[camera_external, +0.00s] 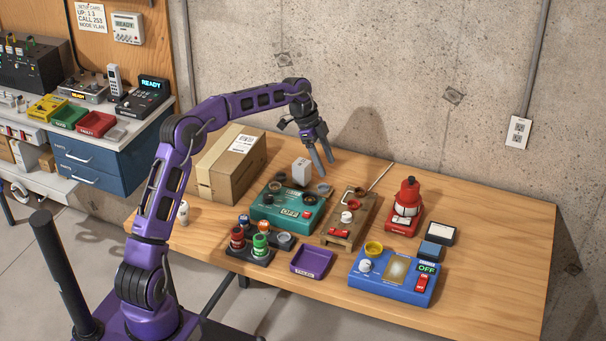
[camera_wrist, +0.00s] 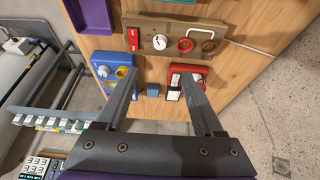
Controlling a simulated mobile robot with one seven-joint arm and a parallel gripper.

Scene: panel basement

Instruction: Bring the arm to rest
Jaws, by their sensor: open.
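My gripper (camera_external: 323,157) is open and empty, held in the air above the wooden table (camera_external: 487,257). In the external view it hangs over the back of the table, above and behind the green box marked OFF (camera_external: 287,207) and the wooden board (camera_external: 350,218) with a knob. My purple arm reaches up from the left and bends down at the wrist. In the wrist view both fingers (camera_wrist: 158,105) are spread apart with nothing between them. The blue box (camera_wrist: 112,72) and the red device (camera_wrist: 187,76) show below and beyond the fingers.
A cardboard box (camera_external: 231,164) stands left of the gripper. A red device (camera_external: 405,208), a blue box marked OFF (camera_external: 393,277) and a purple tray (camera_external: 312,262) stand on the table. The table's right end is clear. The concrete wall (camera_external: 400,90) rises behind.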

